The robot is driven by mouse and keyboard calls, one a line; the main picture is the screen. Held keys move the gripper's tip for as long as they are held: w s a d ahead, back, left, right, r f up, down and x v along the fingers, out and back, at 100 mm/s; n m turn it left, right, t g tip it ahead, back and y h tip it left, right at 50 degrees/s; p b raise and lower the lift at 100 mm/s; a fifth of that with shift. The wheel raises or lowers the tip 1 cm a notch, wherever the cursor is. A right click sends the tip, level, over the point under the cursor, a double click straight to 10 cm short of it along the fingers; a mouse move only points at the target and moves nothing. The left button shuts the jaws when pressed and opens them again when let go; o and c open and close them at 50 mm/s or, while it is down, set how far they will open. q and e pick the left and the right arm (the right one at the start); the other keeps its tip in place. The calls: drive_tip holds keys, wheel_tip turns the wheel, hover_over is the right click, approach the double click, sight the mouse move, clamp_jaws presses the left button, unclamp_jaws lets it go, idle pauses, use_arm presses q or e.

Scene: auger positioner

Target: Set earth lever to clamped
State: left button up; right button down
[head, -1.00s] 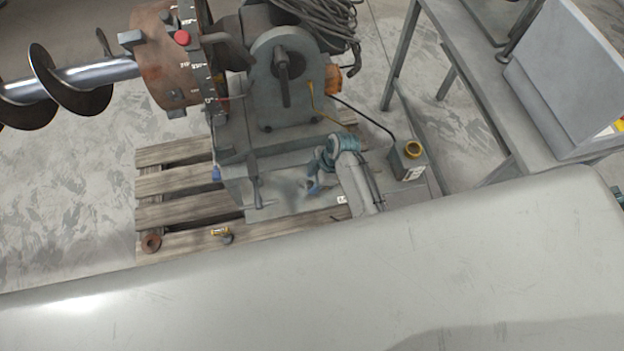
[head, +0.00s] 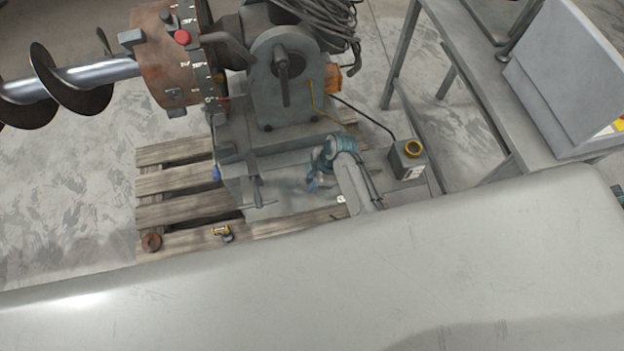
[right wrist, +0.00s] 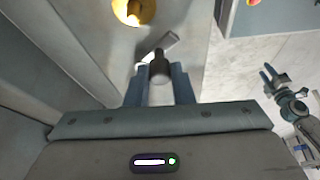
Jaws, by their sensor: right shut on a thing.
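My right gripper (head: 313,183) is low in front of the grey positioner base (head: 232,130) in the head view. In the right wrist view its two blue fingers (right wrist: 158,88) are closed around a dark round knob (right wrist: 159,68). The knob is on the end of a short, pale metal lever (right wrist: 158,46), apparently the earth lever, beside a grey wall. In the head view the lever is hidden or too small to tell. My left gripper (right wrist: 272,76) shows small at the right of the right wrist view, its fingers apart and empty.
A yellow round part (right wrist: 133,10) is above the lever in the right wrist view. In the head view, a T-handled clamp (head: 256,188) stands left of my right gripper. A wooden pallet (head: 175,213) lies below.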

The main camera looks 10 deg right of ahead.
drive_tip(key=n, duration=0.2)
drive_tip(key=w+n+g, duration=0.1)
drive_tip(key=n, duration=0.1)
drive_tip(key=shift+w+d+g, duration=0.2)
drive_tip(key=shift+d+g, duration=0.1)
drive_tip(key=shift+d, duration=0.1)
drive_tip(key=shift+w+d+n+g+h, duration=0.1)
drive_tip(key=shift+w+n+g+h, duration=0.25)
drive_tip(key=shift+n, duration=0.85)
drive_tip(key=shift+w+d+n+g+h, duration=0.15)
drive_tip(key=shift+w+n+g, duration=0.3)
drive_tip(key=shift+n, duration=0.75)
drive_tip(key=shift+a, duration=0.1)
drive_tip(key=c, duration=1.3)
unclamp_jaws()
drive_tip(key=shift+o, duration=0.2)
drive_tip(key=b+v, duration=0.1)
drive_tip(key=v, duration=0.9)
drive_tip(key=shift+w+r, duration=0.15)
drive_tip(key=shift+r, duration=0.25)
drive_tip(key=shift+f, duration=0.1)
